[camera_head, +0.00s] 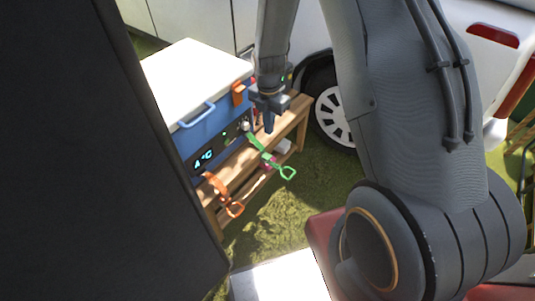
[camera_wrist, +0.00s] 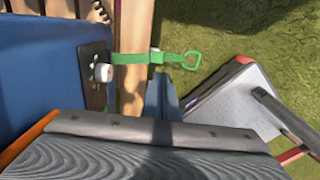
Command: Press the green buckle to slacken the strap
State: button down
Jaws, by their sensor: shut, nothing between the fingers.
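The green strap (camera_head: 256,143) comes from the front of the blue cooler box (camera_head: 228,118) and lies across the wooden bench (camera_head: 233,161), ending in a green pull ring (camera_head: 288,172). Its green buckle (camera_head: 269,157) sits between strap and ring. In the wrist view the strap (camera_wrist: 132,58) runs left to right to the buckle (camera_wrist: 156,56) and ring (camera_wrist: 190,60). My gripper (camera_head: 269,127) is shut and empty, above the bench beside the cooler. In the wrist view its fingertips (camera_wrist: 163,82) point up the picture, just below the buckle. Whether they touch it cannot be told.
An orange strap (camera_head: 217,184) with its own ring hangs nearer on the bench. A white knob (camera_wrist: 103,72) sticks out of the cooler panel near the green strap. A white vehicle with a wheel (camera_head: 333,108) stands behind.

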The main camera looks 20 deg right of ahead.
aim_at(269, 157)
dwell(0.3)
notch_tip(269, 157, down, 14)
jog(key=shift+f+b, duration=0.1)
jog(key=shift+b, duration=0.4)
dwell(0.3)
jog(key=shift+s+d+f, duration=0.1)
jog(key=shift+s+f, duration=0.1)
jog(key=shift+f, duration=0.2)
jog(key=shift+w+r, duration=0.1)
jog(key=shift+w+a+r, duration=0.45)
jog(key=shift+w+a, duration=0.05)
jog(key=shift+w, duration=0.1)
jog(key=shift+r, duration=0.1)
